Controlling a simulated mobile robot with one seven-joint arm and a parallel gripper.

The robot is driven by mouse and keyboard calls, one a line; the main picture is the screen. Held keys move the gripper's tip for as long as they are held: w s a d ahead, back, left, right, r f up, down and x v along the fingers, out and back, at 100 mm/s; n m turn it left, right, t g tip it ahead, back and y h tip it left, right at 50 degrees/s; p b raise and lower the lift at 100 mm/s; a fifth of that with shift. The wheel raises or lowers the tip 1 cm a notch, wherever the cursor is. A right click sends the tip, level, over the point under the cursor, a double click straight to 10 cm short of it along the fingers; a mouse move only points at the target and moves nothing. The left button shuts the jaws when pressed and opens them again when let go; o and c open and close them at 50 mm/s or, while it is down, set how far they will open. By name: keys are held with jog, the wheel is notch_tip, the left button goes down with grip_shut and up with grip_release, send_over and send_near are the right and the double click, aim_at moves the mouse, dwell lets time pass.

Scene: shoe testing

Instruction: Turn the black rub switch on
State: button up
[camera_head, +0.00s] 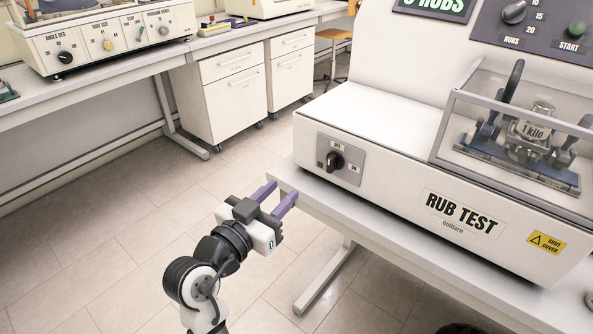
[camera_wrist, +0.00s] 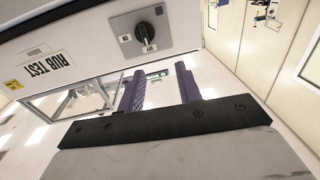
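The black rub switch (camera_head: 335,161) is a rotary knob on a grey plate at the left end of the white RUB TEST machine (camera_head: 390,185). Small labels stand above it and at its lower right. It also shows in the wrist view, at the top centre (camera_wrist: 147,30). My gripper (camera_head: 281,194) is open, with two purple fingers apart and nothing between them. It is in front of the machine, to the lower left of the switch, and does not touch it. In the wrist view the fingers (camera_wrist: 160,89) are below the switch plate.
The machine stands on a white table (camera_head: 330,205), whose left corner is near my fingers. A clear cover (camera_head: 520,120) encloses the 1 kilo weight. A green START button (camera_head: 576,29) is at the top right. Another bench (camera_head: 100,60) is at the back left. The floor between is free.

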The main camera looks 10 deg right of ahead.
jog(key=s+f+m+g, duration=0.1)
jog(key=g, duration=0.1)
send_near(329, 165)
jog(key=shift+h, duration=0.4)
jog(key=x, duration=0.7)
jog(key=shift+w+d+f+b, duration=0.2)
jog(key=shift+w+b, duration=0.1)
jog(key=shift+w+d+f, duration=0.1)
jog(key=shift+w+d, duration=0.2)
jog(key=shift+d, duration=0.05)
grip_shut()
